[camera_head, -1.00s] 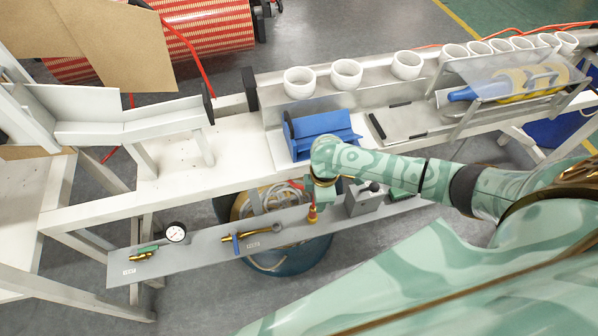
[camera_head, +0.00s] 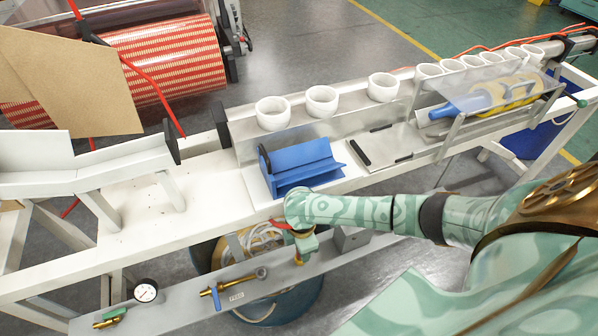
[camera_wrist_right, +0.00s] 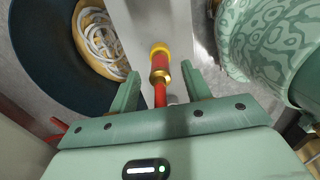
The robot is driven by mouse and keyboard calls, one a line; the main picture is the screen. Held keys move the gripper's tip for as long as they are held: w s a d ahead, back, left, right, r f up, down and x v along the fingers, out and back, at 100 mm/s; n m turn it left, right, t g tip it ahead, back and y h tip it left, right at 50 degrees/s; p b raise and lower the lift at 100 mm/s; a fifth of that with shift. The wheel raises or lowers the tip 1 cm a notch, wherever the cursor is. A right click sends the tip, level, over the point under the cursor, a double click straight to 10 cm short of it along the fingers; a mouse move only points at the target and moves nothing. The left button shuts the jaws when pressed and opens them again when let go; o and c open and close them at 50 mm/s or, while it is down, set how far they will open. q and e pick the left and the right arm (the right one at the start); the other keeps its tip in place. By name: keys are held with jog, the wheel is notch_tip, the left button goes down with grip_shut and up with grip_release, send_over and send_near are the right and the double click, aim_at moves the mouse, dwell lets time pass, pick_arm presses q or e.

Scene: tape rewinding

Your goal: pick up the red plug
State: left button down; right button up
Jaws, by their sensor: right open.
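The red plug (camera_wrist_right: 161,64) with its yellow collar shows in the right wrist view. It lies between the two green fingers of my right gripper (camera_wrist_right: 160,74), which is open, with a gap visible on each side. In the head view my right gripper (camera_head: 303,240) is at the lower shelf, below the blue holder. Only a small red and yellow bit of the plug (camera_head: 298,257) shows there; my wrist hides most of it. My left gripper is out of view.
The grey lower shelf (camera_head: 190,305) carries a gauge (camera_head: 146,291) and brass fittings (camera_head: 233,288) left of my gripper. The white bench (camera_head: 140,221) with the blue holder (camera_head: 300,165) stands just behind it. A dark bin (camera_wrist_right: 60,50) with coiled hose is below the shelf.

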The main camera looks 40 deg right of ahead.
notch_tip(320, 180, down, 3)
jog(key=shift+f+b, duration=0.1)
jog(key=shift+b, duration=0.5)
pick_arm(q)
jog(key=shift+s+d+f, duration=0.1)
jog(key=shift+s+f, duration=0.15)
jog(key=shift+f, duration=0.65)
pick_arm(e)
grip_shut()
jog(key=shift+r, duration=0.2)
